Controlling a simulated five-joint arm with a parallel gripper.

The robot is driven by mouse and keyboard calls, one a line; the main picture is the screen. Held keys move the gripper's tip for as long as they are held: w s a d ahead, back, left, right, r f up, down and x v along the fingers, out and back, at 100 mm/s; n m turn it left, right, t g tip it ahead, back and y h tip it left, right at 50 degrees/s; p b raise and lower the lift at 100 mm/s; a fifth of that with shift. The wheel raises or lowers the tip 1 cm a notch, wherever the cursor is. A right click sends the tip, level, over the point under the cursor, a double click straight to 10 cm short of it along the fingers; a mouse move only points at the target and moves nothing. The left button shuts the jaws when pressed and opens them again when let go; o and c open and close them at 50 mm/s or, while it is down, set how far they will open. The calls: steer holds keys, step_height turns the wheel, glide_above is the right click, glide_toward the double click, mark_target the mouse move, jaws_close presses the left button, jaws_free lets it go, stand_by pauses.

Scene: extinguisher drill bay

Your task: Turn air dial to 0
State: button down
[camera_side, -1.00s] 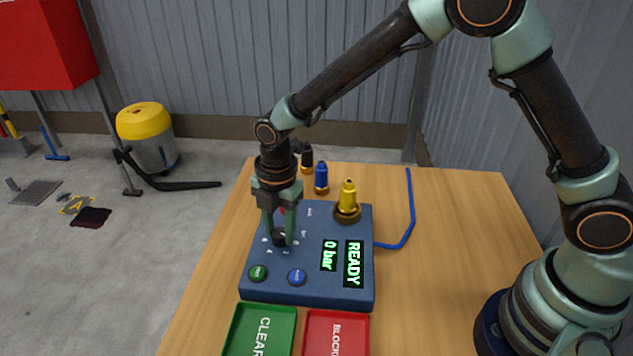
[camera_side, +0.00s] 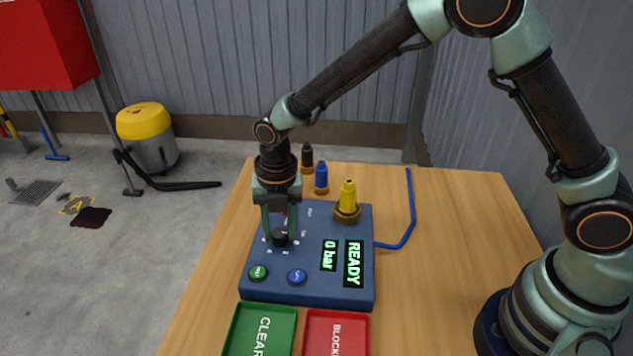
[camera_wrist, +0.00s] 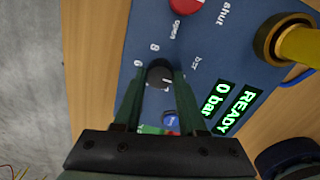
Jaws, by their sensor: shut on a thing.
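The blue control panel (camera_side: 322,292) lies on the wooden table. Its black air dial (camera_side: 281,237) is at the panel's left side, ringed by small white marks too small to read in the side view. My gripper (camera_side: 281,241) points straight down, shut on the dial, one finger on each side. The dial also shows between the fingers in the wrist view (camera_wrist: 159,74), with a white pointer line; an 8 is printed near it. The panel's displays read 0 bar (camera_side: 329,256) and READY (camera_side: 353,263).
A green button (camera_side: 258,273) and a blue button (camera_side: 297,277) sit in front of the dial. A yellow nozzle (camera_side: 347,196) stands at the panel's back right. A red control (camera_wrist: 186,5) is behind the dial. Green (camera_side: 240,335) and red (camera_side: 364,335) trays lie in front.

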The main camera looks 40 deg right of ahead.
mark_target(283, 233)
steer(key=shift+w+d, duration=0.15)
steer(key=shift+c, duration=2.3)
jaws_free()
step_height(283, 233, up, 12)
steer(key=shift+s, duration=0.3)
steer(key=shift+d+r, duration=0.1)
steer(key=s+d+r+m+t, duration=0.2)
steer(key=s+d+r+m, duration=0.2)
steer(key=d+m, duration=0.5)
steer(key=s+d+r+m+t, duration=0.3)
steer(key=s+d+m, duration=0.6)
steer(key=m, duration=1.1)
steer(key=shift+d+r, duration=0.45)
steer(key=shift+d, duration=0.1)
